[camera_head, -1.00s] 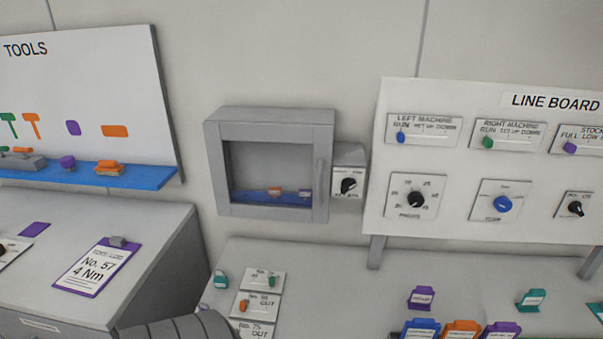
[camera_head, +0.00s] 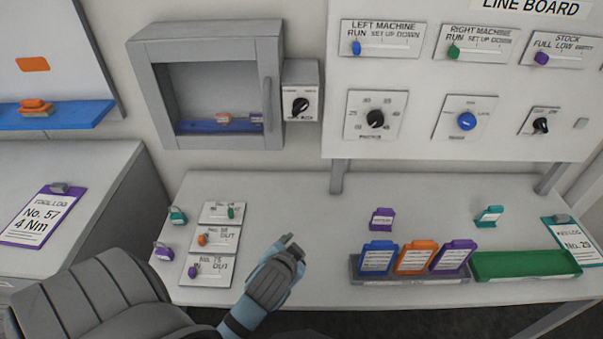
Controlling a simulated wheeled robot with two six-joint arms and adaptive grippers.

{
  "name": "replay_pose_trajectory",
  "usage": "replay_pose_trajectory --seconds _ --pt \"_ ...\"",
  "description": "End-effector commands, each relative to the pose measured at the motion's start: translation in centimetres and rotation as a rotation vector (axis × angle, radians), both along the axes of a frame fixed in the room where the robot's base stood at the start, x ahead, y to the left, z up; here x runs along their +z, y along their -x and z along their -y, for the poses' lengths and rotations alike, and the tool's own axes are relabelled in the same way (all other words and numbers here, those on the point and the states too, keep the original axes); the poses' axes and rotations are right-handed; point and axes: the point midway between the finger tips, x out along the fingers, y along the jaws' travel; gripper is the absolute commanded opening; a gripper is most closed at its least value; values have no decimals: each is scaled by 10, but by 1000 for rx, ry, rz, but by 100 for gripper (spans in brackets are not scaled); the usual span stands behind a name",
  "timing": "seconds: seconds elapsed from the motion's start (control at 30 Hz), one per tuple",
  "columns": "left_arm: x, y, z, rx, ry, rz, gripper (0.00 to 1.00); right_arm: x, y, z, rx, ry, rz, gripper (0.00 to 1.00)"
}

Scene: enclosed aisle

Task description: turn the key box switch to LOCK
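The key box (camera_head: 150,95) is a grey wall cabinet with a framed window. Its door looks shut, with a handle at the right edge. The key box switch (camera_head: 301,106) is a black rotary knob on a small plate on the box's right side. Its plate has small labels that I cannot read, so I cannot tell which position it points to. My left gripper (camera_head: 291,245) is over the bench, below the switch and well apart from it. It seems to hold nothing, but its finger gap is unclear. My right gripper is out of view.
The line board (camera_head: 420,78) with several knobs and sliders is right of the switch. The space between gripper and switch looks clear.

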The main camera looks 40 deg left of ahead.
Motion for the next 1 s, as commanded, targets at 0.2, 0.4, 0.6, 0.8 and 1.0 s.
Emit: replay_pose_trajectory --seconds 0.2,0.4,0.6,0.8,1.0 --pt "185 -82 -35 70 -412 447 33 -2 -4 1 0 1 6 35" --pt "240 -94 -47 110 -545 546 33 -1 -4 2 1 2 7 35" --pt "240 -132 -77 110 -548 541 33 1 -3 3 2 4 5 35" --pt "239 -177 -111 111 -541 541 33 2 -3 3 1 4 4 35" --pt "238 -198 -127 110 -539 541 33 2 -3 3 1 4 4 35"
